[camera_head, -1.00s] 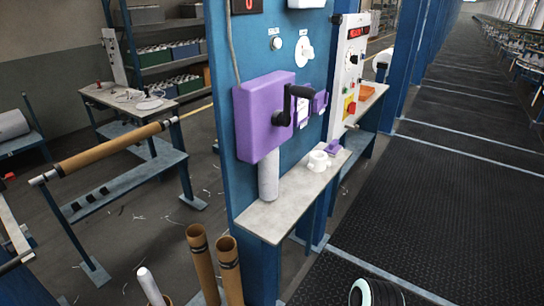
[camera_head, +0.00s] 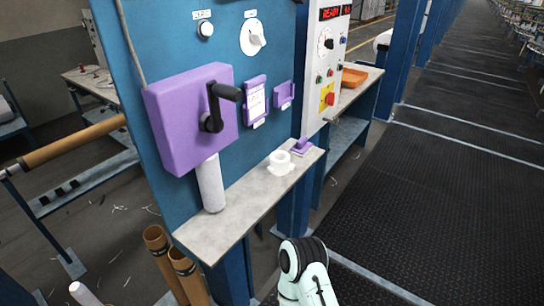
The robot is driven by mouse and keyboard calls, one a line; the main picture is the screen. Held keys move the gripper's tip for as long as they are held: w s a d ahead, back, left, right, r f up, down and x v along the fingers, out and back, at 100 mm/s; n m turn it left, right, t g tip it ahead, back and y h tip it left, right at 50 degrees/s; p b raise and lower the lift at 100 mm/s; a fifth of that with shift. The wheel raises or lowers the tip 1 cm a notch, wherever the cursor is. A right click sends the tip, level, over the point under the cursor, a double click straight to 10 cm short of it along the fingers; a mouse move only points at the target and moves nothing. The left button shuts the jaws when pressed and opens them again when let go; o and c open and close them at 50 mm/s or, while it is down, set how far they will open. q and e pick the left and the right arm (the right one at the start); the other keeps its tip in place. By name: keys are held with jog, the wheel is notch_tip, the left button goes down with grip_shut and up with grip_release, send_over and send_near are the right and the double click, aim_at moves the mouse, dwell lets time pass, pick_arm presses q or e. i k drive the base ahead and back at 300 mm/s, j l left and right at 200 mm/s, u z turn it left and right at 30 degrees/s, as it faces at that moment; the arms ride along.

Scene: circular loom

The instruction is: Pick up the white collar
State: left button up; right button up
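The white collar (camera_head: 281,162) stands on the narrow grey shelf (camera_head: 238,212) at the foot of the blue panel. It is a short ring-shaped piece with a wider base, and nothing touches it from above. Part of one of my arms (camera_head: 305,278), white with a black joint, shows at the bottom middle, below and in front of the shelf. Neither gripper shows in the view.
A purple box (camera_head: 190,118) with a black crank juts out from the blue panel, and a white cylinder (camera_head: 210,184) stands below it. A purple piece (camera_head: 301,146) lies right of the collar. Brown tubes (camera_head: 187,273) stand below the shelf. Dark floor at right is clear.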

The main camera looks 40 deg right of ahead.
aim_at(280, 164)
jog(key=l+u, duration=0.2)
jog(key=l, duration=0.3)
jog(key=k+l+u, duration=0.2)
jog(key=l, duration=0.9)
jog(key=k+l+u, duration=0.15)
jog(key=l, duration=0.9)
jog(key=k+l+u, duration=0.1)
jog(key=l, duration=0.45)
